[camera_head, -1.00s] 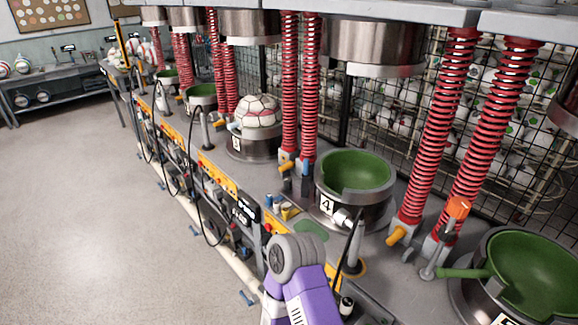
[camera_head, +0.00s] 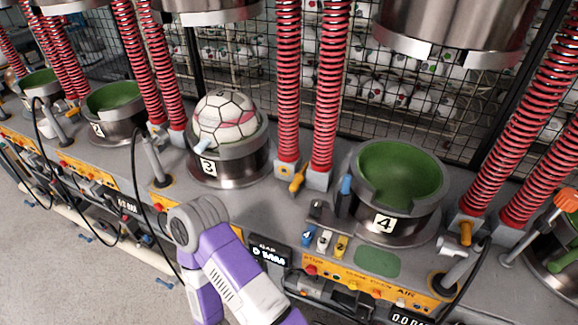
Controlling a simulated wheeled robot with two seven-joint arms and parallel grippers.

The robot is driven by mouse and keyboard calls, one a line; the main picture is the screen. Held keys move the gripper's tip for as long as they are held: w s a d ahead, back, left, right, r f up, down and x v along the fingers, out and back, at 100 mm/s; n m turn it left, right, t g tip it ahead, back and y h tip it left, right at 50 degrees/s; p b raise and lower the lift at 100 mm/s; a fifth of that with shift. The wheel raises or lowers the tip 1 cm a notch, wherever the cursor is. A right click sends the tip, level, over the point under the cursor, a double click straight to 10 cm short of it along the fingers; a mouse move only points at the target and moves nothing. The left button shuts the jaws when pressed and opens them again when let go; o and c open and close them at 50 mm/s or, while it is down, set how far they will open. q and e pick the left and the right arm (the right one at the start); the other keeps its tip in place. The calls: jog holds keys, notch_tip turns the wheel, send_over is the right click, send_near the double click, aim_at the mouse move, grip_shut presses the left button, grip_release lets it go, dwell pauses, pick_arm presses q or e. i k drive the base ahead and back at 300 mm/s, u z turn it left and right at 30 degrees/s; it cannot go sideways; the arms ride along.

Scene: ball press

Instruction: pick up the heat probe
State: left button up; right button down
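I cannot single out the heat probe with certainty. A grey rod-like tool (camera_head: 155,163) stands upright on the bench left of station 3, with a black cable beside it. A similar grey rod (camera_head: 458,268) with a black cable leans at the front edge right of station 4. One of my purple and white arms, with a grey rounded joint, reaches up from the bottom of the head view in front of station 3. I cannot tell which arm it is. Neither gripper shows, so nothing is seen held.
The bench holds a white panelled ball (camera_head: 228,117) in the station 3 cup (camera_head: 240,170) and an empty green-lined station 4 cup (camera_head: 400,185). Red springs (camera_head: 288,80) rise behind. Orange control panels (camera_head: 375,285) line the front edge. Open floor (camera_head: 45,260) lies at the lower left.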

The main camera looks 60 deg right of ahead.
aim_at(345, 190)
jog(key=i, duration=0.35)
jog(key=z, duration=3.05)
